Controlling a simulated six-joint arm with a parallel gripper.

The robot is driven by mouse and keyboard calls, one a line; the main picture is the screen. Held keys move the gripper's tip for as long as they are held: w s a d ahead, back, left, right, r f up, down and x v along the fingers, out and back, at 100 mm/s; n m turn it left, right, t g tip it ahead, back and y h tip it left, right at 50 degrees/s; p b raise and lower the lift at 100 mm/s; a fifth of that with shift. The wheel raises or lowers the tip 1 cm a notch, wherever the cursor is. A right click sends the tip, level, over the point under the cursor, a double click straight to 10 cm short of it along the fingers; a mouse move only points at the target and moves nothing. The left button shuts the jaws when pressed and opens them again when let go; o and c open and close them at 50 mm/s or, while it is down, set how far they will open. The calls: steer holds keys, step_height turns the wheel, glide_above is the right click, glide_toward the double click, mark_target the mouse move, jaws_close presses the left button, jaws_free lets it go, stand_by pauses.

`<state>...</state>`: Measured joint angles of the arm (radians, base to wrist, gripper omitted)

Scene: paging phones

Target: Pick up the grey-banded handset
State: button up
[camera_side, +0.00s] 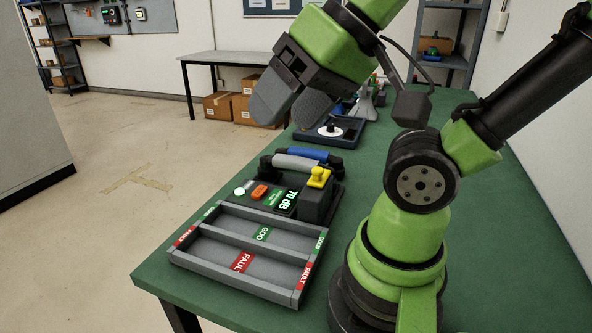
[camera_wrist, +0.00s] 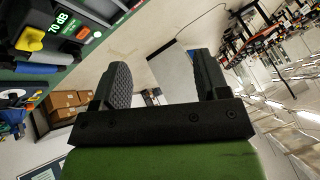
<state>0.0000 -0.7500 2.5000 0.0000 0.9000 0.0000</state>
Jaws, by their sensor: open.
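The grey-banded handset (camera_side: 297,163) lies behind the test unit in the side view, with dark ends. A blue-banded handset (camera_side: 310,155) lies close beside it on the far side. My gripper (camera_side: 290,108) is open and empty, raised above and behind the handsets, tilted. Its two dark, spread fingers also show in the wrist view (camera_wrist: 160,70).
A grey tray (camera_side: 200,256) with FAULT and GOOD compartments stands in front, empty. A dark blue tray (camera_side: 346,138) lies farther back. The green bench (camera_side: 500,250) is clear at right.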

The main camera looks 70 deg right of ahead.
steer(key=w+d+m+g+h, duration=0.2)
steer(key=w+d+m, duration=0.4)
steer(key=w+m, duration=0.15)
steer(key=m+g, duration=0.5)
steer(key=m, duration=1.9)
glide_above(296, 159)
steer(key=f, duration=1.7)
steer(key=shift+d, duration=0.35)
step_height(296, 159, down, 4)
steer(key=shift+s+r+m, duration=0.1)
steer(key=shift+r+m, duration=0.15)
steer(key=shift+a+f, duration=0.15)
steer(key=shift+f, duration=1.4)
steer(key=shift+a+f, duration=0.15)
steer(key=shift+f, duration=1.4)
steer(key=c, duration=1.1)
